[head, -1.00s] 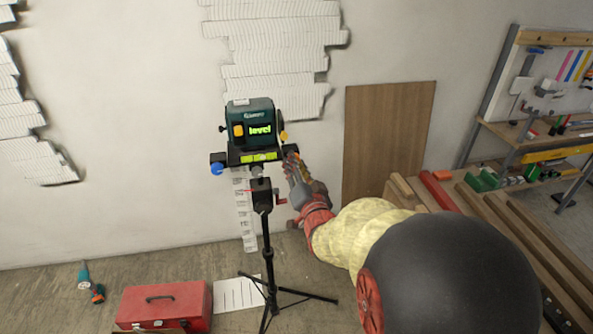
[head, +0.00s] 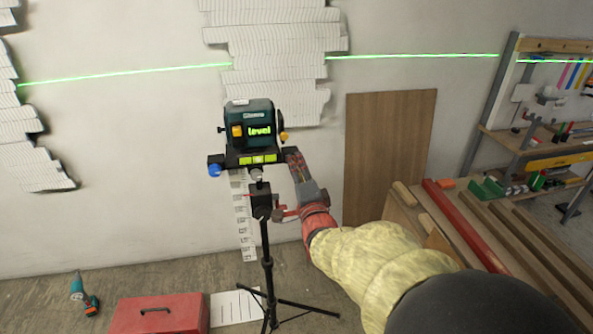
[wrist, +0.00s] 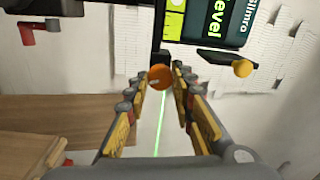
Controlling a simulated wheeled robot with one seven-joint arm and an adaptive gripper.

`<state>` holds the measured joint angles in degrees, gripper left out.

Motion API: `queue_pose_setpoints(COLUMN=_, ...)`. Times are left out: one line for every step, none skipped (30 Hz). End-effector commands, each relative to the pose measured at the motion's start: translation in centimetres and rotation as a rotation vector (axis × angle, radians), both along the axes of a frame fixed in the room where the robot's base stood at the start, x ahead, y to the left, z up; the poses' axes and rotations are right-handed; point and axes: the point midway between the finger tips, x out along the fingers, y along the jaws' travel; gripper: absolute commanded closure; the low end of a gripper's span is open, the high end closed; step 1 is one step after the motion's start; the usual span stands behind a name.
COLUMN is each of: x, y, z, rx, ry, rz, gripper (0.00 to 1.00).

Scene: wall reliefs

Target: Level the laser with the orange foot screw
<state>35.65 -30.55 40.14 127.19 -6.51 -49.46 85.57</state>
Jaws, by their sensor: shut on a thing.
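The dark green laser (head: 250,118) sits on a black base atop a tripod; its green display reads "level". A yellow-green vial strip (head: 258,159) is on the base front. The orange foot screw (wrist: 160,78) is between my fingertips in the wrist view; my fingers hide it in the head view. My gripper (head: 291,158) is at the base's right end, shut on that screw. A blue foot screw (head: 214,170) is at the left end. A yellow knob (head: 283,136) is on the laser's right side.
A green laser line (head: 120,76) crosses the wall, rising slightly left to right in the picture. The tripod (head: 266,262) stands on the floor. A red toolbox (head: 160,314) and a drill (head: 84,296) lie at lower left. Timber and a workbench are at right.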

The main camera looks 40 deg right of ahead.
Motion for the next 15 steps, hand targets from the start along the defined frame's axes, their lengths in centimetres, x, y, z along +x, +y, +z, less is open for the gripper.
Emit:
queue_pose_setpoints(x=-0.01, y=0.02, z=-0.13, rx=0.012, ry=-0.006, rz=-0.001, gripper=1.00)
queue_pose_setpoints(x=-0.01, y=0.02, z=-0.12, rx=0.019, ry=-0.010, rz=0.000, gripper=1.00)
queue_pose_setpoints(x=0.00, y=0.00, z=-0.11, rx=0.026, ry=-0.015, rz=0.000, gripper=1.00)
queue_pose_setpoints(x=-0.01, y=0.01, z=-0.10, rx=0.030, ry=-0.017, rz=-0.001, gripper=1.00)
queue_pose_setpoints(x=-0.01, y=0.01, z=-0.09, rx=0.034, ry=-0.019, rz=0.000, gripper=1.00)
queue_pose_setpoints(x=0.00, y=0.01, z=-0.09, rx=0.038, ry=-0.022, rz=0.000, gripper=1.00)
queue_pose_setpoints(x=-0.01, y=0.01, z=-0.08, rx=0.041, ry=-0.023, rz=0.000, gripper=1.00)
queue_pose_setpoints(x=0.00, y=0.01, z=-0.08, rx=0.043, ry=-0.024, rz=0.000, gripper=1.00)
queue_pose_setpoints(x=-0.01, y=0.00, z=-0.07, rx=0.044, ry=-0.025, rz=0.000, gripper=1.00)
queue_pose_setpoints(x=-0.01, y=0.00, z=-0.07, rx=0.045, ry=-0.026, rz=0.000, gripper=1.00)
queue_pose_setpoints(x=-0.01, y=0.00, z=-0.07, rx=0.046, ry=-0.026, rz=0.000, gripper=1.00)
queue_pose_setpoints(x=-0.01, y=0.00, z=-0.06, rx=0.046, ry=-0.026, rz=0.000, gripper=1.00)
queue_pose_setpoints(x=-0.01, y=0.00, z=-0.06, rx=0.046, ry=-0.026, rz=0.000, gripper=1.00)
queue_pose_setpoints(x=-0.01, y=0.00, z=-0.07, rx=0.046, ry=-0.026, rz=0.000, gripper=1.00)
queue_pose_setpoints(x=-0.01, y=0.00, z=-0.06, rx=0.046, ry=-0.026, rz=0.000, gripper=1.00)
